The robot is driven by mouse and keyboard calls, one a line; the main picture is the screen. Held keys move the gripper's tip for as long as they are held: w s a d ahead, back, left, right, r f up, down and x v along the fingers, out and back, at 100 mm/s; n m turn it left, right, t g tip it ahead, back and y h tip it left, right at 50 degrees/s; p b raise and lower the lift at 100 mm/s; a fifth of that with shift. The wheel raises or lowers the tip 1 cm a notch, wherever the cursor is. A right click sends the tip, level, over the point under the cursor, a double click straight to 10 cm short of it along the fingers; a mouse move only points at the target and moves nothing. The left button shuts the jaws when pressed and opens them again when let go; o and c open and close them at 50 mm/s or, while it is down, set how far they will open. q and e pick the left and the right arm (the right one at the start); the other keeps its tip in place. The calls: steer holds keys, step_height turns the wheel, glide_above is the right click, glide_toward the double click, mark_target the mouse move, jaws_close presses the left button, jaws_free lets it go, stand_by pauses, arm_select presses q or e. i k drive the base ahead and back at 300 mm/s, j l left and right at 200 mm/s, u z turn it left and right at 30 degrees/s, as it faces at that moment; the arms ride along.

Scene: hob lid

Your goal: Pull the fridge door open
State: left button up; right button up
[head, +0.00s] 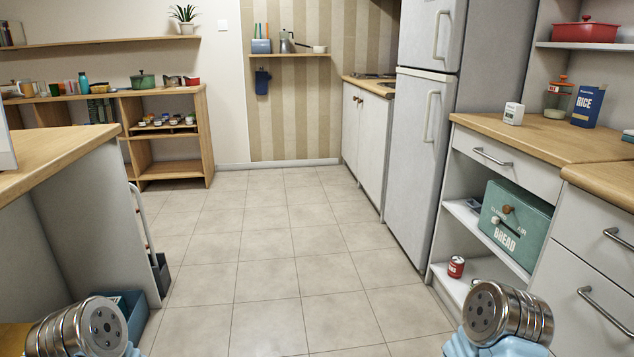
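The fridge stands on the right side of the aisle, a tall light grey unit seen at a slant. Its lower door (412,160) is shut, with a pale vertical handle (432,115) near its upper right edge. The upper door (430,32) is also shut and has a similar handle (440,35). Metal joints of my arms show at the bottom left and bottom right, well short of the fridge. Neither gripper's fingers are in the picture.
Clear tiled floor (285,255) runs up the middle. To the right, a wooden counter (530,138) has an open shelf below with a green bread box (515,225) and a red can (456,267). A white cabinet (365,140) stands beyond the fridge. A counter (60,155) edges the left.

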mark_target(425, 100)
steer(key=i+z, duration=0.3)
steer(key=i, duration=0.2)
steer(key=i+j+z, duration=0.25)
steer(key=i, duration=0.25)
steer(key=i+j+z, duration=0.1)
steer(key=i+z, duration=0.2)
steer(key=i, duration=0.25)
